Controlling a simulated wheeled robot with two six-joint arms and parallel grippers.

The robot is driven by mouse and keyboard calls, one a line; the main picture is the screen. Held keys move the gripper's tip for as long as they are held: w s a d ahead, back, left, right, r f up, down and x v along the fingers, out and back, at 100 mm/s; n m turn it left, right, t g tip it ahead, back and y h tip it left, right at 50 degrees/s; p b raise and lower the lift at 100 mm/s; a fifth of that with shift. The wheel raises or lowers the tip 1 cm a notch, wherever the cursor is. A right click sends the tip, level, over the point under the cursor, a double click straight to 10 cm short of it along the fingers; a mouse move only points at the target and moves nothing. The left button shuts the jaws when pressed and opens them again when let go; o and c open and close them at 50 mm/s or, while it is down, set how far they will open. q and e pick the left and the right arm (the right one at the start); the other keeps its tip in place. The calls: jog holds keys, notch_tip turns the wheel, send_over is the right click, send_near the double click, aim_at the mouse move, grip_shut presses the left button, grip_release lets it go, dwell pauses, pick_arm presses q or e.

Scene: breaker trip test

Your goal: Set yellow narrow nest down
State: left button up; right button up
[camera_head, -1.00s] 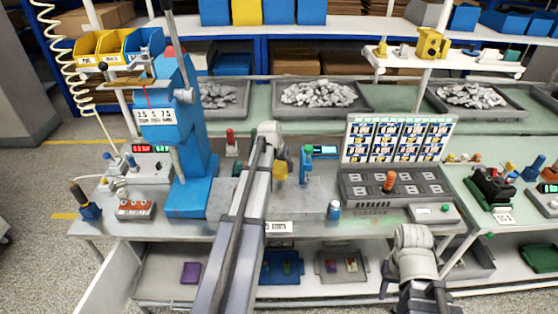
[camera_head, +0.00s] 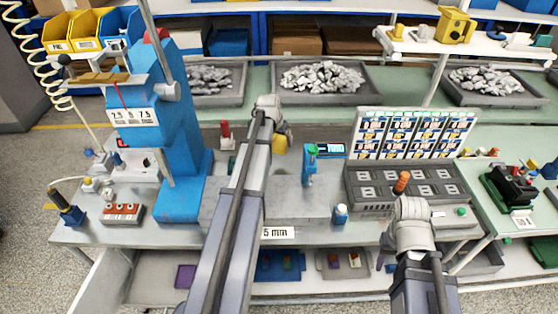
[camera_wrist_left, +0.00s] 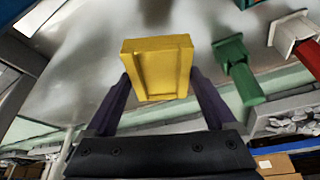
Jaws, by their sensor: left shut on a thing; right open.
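In the left wrist view, my left gripper (camera_wrist_left: 160,98) is shut on the yellow nest (camera_wrist_left: 157,68), with a dark finger on each side. The grey bench top lies beyond the nest; I cannot tell whether they touch. In the head view, my left arm hides part of the bench.
A blue press (camera_head: 185,130) stands left of my left arm. The red-handled piece (camera_head: 226,134) stands behind left. Green (camera_wrist_left: 238,66) and red (camera_wrist_left: 307,52) pieces flank the nest at right.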

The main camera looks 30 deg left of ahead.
aim_at(276, 148)
pick_arm(q)
notch_tip(276, 148, down, 5)
jog(key=b, duration=0.4)
jog(key=shift+f, duration=0.2)
jog(key=shift+f+b, duration=0.1)
jog(key=shift+b, duration=0.2)
notch_tip(276, 148, down, 4)
jog(key=b, duration=0.3)
jog(key=shift+r, duration=0.25)
jog(key=shift+b, duration=0.3)
jog(key=shift+f, duration=0.15)
jog(key=o, duration=1.6)
jog(key=shift+p+v, duration=0.7)
jog(key=shift+v, duration=0.1)
jog(key=p+v, duration=0.9)
jog(key=v, duration=0.1)
jog(key=shift+s+r+p, duration=0.1)
jog(key=shift+r+p, duration=0.3)
